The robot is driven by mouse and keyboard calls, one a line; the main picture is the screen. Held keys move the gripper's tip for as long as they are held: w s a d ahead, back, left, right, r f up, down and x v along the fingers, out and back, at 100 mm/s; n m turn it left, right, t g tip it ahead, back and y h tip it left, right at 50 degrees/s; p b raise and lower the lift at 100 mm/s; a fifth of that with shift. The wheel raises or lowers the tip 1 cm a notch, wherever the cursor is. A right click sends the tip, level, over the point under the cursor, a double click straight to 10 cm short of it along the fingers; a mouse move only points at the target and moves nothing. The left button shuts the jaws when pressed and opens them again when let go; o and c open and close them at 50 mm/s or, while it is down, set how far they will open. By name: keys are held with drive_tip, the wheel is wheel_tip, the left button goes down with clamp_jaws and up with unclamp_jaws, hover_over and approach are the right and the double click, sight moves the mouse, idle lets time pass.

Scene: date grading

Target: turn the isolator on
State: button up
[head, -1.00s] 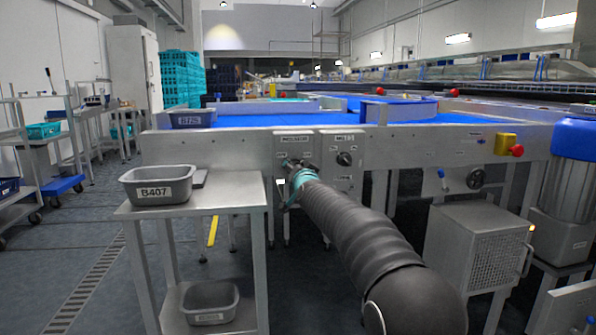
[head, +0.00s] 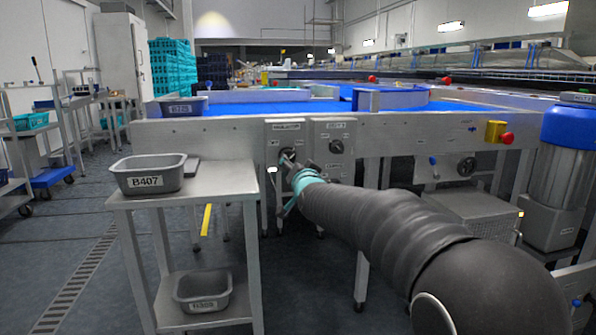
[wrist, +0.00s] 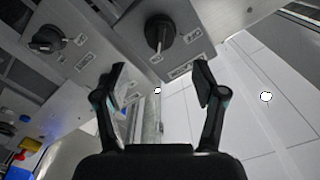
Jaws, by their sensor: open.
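The isolator (head: 284,138) is a grey plate with a dark rotary knob on the machine's front panel. Its upper label shows in the head view, and my gripper partly covers its knob. In the wrist view the black isolator knob (wrist: 160,32) is ahead of my fingertips, roughly centred between them. My gripper (head: 290,162) is in front of the isolator in the head view. In the wrist view my gripper (wrist: 161,82) has its two fingers wide apart with nothing between them, apart from the knob.
A second switch plate (head: 334,130) with a similar knob sits just right of the isolator; its knob shows in the wrist view (wrist: 47,39). A red emergency button (head: 507,138) is further right. A steel table (head: 215,188) with tub B407 (head: 148,182) stands at left.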

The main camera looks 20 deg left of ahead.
drive_tip(key=shift+v, duration=0.95)
